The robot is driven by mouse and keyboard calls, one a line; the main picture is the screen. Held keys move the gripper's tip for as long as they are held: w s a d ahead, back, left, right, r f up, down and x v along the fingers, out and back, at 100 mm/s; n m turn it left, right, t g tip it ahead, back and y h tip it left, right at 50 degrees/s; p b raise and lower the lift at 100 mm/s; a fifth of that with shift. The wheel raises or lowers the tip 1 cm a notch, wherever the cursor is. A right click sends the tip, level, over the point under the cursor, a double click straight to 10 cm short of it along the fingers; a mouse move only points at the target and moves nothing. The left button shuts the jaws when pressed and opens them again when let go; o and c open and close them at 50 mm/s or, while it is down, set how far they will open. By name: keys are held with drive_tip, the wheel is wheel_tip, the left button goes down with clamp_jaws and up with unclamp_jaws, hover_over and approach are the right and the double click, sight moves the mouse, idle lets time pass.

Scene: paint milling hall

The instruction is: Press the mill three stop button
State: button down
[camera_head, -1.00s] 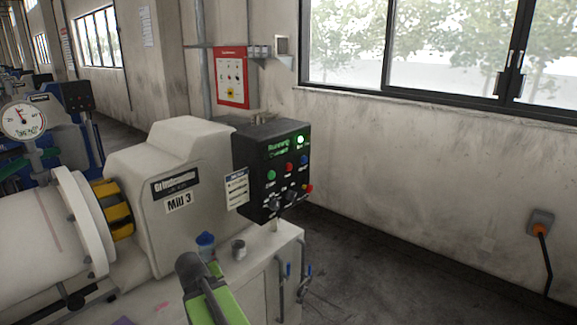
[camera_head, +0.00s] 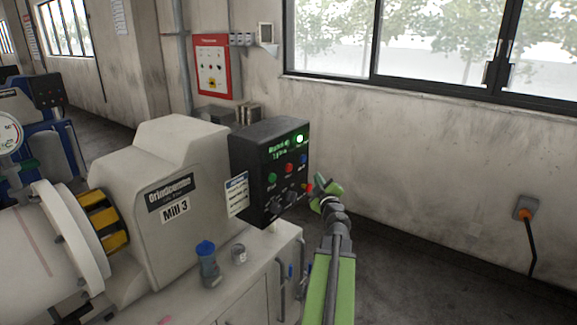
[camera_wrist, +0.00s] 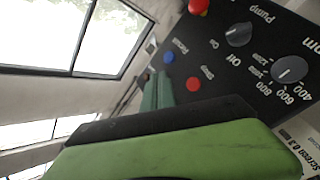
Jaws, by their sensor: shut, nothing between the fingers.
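The Mill 3 control box (camera_head: 250,170) is black and stands at the right end of the mill. Its red stop button (camera_head: 289,168) sits between a green button (camera_head: 272,178) and a blue button (camera_head: 303,159). In the wrist view, the red button marked Stop (camera_wrist: 193,84) lies just right of my gripper (camera_wrist: 157,92), and the blue Reset button (camera_wrist: 168,57) is above the fingertips. My gripper (camera_head: 325,187) is shut and empty, to the right of the box front in the head view. I cannot tell the exact gap to the panel.
A red mushroom knob (camera_wrist: 198,6) and two grey dials, the pump knob (camera_wrist: 238,35) and the speed dial (camera_wrist: 290,69), share the panel. A blue-capped bottle (camera_head: 207,265) and a small tin (camera_head: 239,254) stand on the mill base. Floor to the right is clear.

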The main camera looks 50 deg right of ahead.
sight(289, 168)
drive_tip(key=shift+w, duration=0.2)
drive_tip(key=w, duration=0.8)
drive_tip(key=shift+w, duration=0.25)
idle(1.9)
drive_tip(key=shift+w, duration=0.4)
drive_tip(key=shift+w, duration=0.45)
idle(0.6)
drive_tip(key=shift+s, duration=0.85)
